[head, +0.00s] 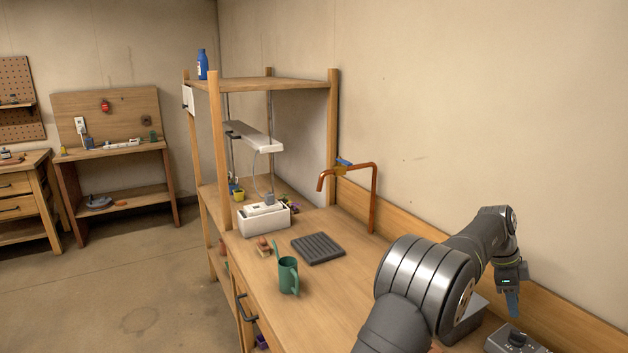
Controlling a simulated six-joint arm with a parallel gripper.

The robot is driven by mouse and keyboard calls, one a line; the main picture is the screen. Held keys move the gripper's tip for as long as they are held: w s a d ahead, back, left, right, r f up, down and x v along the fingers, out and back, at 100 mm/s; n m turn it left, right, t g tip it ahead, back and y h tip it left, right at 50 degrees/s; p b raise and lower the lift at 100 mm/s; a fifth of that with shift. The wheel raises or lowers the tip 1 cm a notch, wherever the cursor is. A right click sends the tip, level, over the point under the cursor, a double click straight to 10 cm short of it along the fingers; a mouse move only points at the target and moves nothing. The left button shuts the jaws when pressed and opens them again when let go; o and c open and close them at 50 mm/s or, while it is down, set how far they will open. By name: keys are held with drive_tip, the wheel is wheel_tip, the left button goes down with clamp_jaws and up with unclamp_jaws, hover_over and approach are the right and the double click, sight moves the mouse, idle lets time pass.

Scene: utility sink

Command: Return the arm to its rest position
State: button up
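My arm reaches in from the bottom right and bends over the right part of the wooden bench (335,285). My gripper (513,304) hangs down at the arm's far end, near the low wooden backboard along the wall. Only a small blue tip shows below its dark body, which carries a green light. Its fingers are too small and overlapped to show whether they are open or shut. I see nothing clearly held in it.
A copper-coloured faucet (374,195) rises behind the mat. A grey control box with a knob (514,341) sits below my gripper. Mid-bench is clear.

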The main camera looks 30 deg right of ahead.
sight(519, 333)
drive_tip(key=x, duration=0.8)
drive_tip(key=shift+s+f, duration=0.1)
drive_tip(key=shift+f, duration=0.1)
drive_tip(key=shift+r, duration=0.1)
drive_tip(key=v, duration=1.7)
drive_tip(key=x, duration=1.7)
drive_tip(key=shift+n+h, duration=0.3)
drive_tip(key=shift+n, duration=0.5)
drive_tip(key=n+t, duration=0.1)
drive_tip(key=n, duration=0.1)
drive_tip(key=n+h, duration=0.1)
drive_tip(key=n, duration=0.2)
drive_tip(key=shift+s+a+t, duration=0.1)
drive_tip(key=shift+s+t, duration=0.05)
drive_tip(key=shift+t, duration=0.25)
drive_tip(key=shift+s+n+t+h, duration=0.15)
drive_tip(key=shift+n+t, duration=0.35)
drive_tip(key=shift+n, duration=0.85)
drive_tip(key=shift+w+n+t+h, duration=0.1)
drive_tip(key=shift+n+t+h, duration=0.3)
drive_tip(key=shift+n, duration=0.95)
drive_tip(key=shift+v, duration=0.85)
